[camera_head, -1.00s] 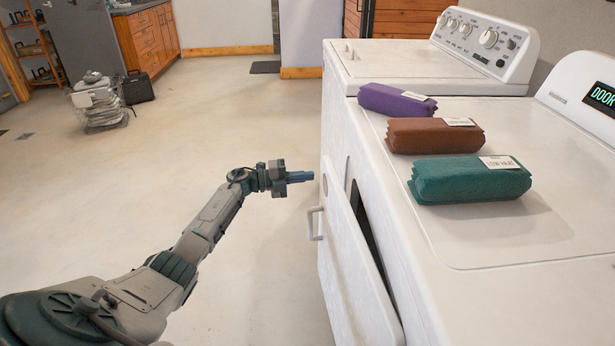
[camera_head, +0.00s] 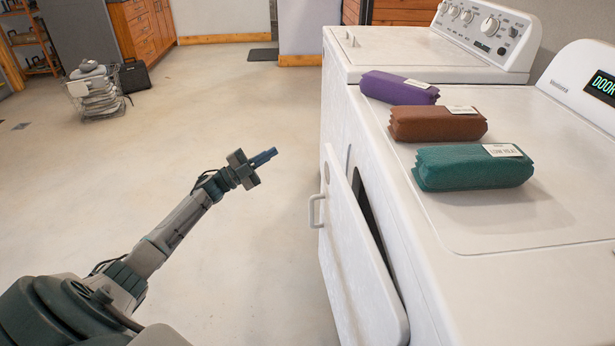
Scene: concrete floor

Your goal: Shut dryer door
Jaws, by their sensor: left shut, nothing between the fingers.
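The white dryer (camera_head: 540,290) stands at the right. A handle (camera_head: 316,210) sticks out from the door's outer face. My left gripper (camera_head: 266,157) is shut and empty over the floor, left of the door and apart from it, pointing up and to the right. The dryer's display (camera_head: 602,88) reads "DOOR", cut off at the frame edge. My right gripper is out of view.
Purple (camera_head: 398,87), brown (camera_head: 438,124) and teal (camera_head: 472,168) packages lie on the dryer top. A white washer (camera_head: 400,55) stands beyond. A stack of folded items (camera_head: 97,90) and a black case (camera_head: 135,77) are far left. The floor left of the door is clear.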

